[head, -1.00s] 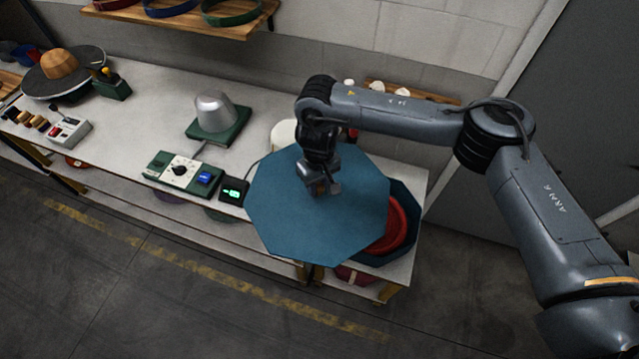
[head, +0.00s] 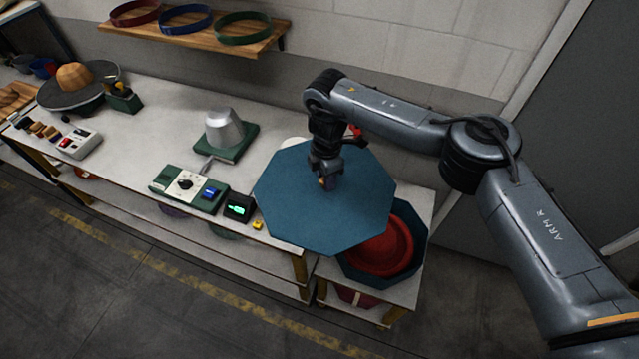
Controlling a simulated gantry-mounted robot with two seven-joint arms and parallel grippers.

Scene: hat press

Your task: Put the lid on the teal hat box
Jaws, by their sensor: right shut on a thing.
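The teal lid (head: 290,205) is a flat octagonal panel in the head view. My right gripper (head: 327,183) is shut on it near its middle and holds it above the bench's right end. The teal hat box (head: 424,243) stands open on the low stand at the right, with a red hat (head: 382,250) inside. The lid covers the box's upper left part from this view, and the box's right and front sides show. The exact height of the lid above the box is hard to tell. My left gripper is not in view.
A control box with a dial (head: 187,186), a green display (head: 238,207) and a metal hat form (head: 224,130) stand on the bench left of the lid. A wall shelf (head: 190,38) holds several coloured bands.

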